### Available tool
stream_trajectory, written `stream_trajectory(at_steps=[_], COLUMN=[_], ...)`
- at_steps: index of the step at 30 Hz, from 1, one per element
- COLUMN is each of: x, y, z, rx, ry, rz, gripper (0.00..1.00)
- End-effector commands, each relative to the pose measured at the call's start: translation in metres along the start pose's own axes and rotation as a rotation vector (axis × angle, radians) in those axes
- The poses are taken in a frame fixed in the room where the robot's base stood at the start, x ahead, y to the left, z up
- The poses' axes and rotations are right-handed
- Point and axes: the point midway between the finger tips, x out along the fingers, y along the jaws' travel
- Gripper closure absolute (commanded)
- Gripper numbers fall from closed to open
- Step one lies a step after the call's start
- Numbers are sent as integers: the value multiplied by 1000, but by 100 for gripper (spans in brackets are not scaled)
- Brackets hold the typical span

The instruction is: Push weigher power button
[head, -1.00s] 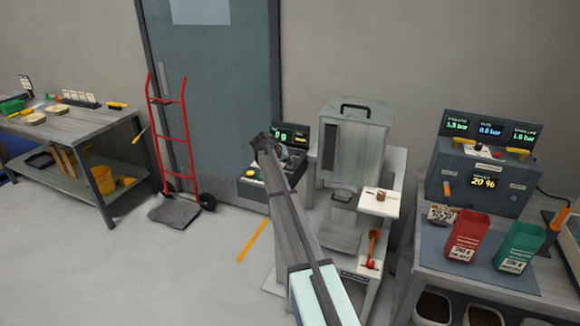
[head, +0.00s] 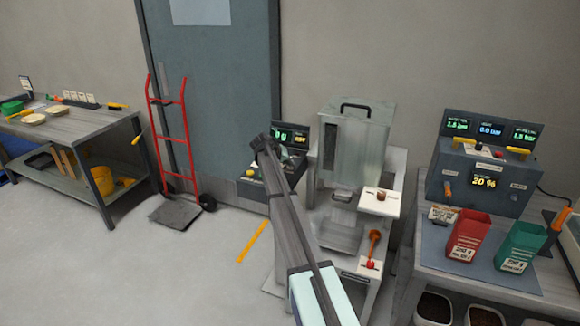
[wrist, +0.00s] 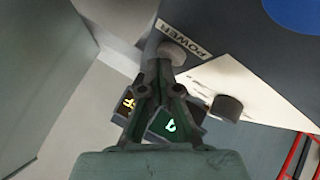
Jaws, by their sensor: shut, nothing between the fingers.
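The weigher (head: 262,187) is a dark box with a lit display (head: 288,135), standing on the left of the hopper machine. My gripper (head: 262,143) is over its front in the head view and covers part of its panel. In the wrist view, a pale round button (wrist: 174,51) sits beside the POWER label (wrist: 187,36). My shut, empty fingers (wrist: 158,68) overlap the edge of this button; I cannot tell whether they touch it. A second, darker grey knob (wrist: 226,108) is to the right of the fingers.
The metal hopper machine (head: 358,140) stands close on the right of my gripper. A red hand truck (head: 185,135) is on the left by the door. The right bench holds a control box (head: 480,180) and red and green bins. Open floor lies at the left front.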

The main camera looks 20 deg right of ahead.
Motion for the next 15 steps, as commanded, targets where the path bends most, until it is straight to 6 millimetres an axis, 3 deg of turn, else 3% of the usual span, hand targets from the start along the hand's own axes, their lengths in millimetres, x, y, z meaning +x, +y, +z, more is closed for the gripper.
stream_trajectory(at_steps=[15], x=[-4], y=[3], z=[-2], rx=[0], ry=[-3], rz=[-1], gripper=[100])
